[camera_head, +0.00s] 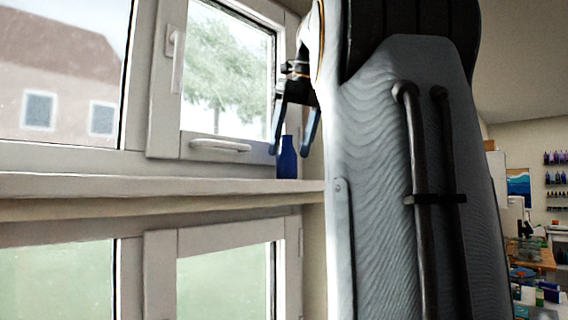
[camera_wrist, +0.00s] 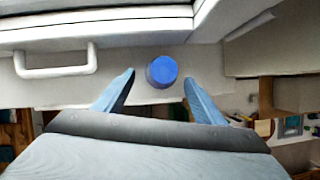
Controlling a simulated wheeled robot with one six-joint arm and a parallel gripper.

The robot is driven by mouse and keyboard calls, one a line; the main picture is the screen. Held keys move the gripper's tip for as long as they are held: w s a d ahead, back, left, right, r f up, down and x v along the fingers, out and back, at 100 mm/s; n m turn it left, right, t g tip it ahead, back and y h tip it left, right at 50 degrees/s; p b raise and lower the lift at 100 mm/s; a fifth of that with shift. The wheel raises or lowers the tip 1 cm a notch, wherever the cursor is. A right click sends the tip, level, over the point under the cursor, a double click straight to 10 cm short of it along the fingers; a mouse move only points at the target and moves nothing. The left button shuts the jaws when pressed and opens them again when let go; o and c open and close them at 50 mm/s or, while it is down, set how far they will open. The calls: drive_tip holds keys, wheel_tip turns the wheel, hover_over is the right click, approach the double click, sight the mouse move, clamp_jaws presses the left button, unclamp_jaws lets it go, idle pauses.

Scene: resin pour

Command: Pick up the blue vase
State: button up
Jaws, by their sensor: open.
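The blue vase (camera_head: 287,160) stands upright on the window ledge in the head view, near the ledge's right end. In the wrist view the vase (camera_wrist: 162,71) shows from above as a round blue shape. My gripper (camera_head: 295,150) is at the vase in the head view, fingers pointing down, partly in front of it. In the wrist view my gripper (camera_wrist: 158,88) is open, with one finger on each side of the vase and a gap to both. Its jaws hold nothing.
The white ledge (camera_head: 150,186) runs along the window. A window handle (camera_wrist: 55,66) juts out left of the vase, and the window frame (camera_wrist: 110,27) is close behind. A cluttered workbench (camera_head: 540,262) stands far right. The ledge left of the vase is clear.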

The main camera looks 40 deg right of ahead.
sight(287, 161)
drive_tip(key=p+x, duration=0.1)
drive_tip(key=x, duration=0.4)
drive_tip(key=shift+w, duration=0.1)
drive_tip(key=shift+r, duration=0.1)
drive_tip(key=shift+c, duration=0.3)
drive_tip(key=c, duration=1.2)
drive_tip(key=shift+r, duration=0.1)
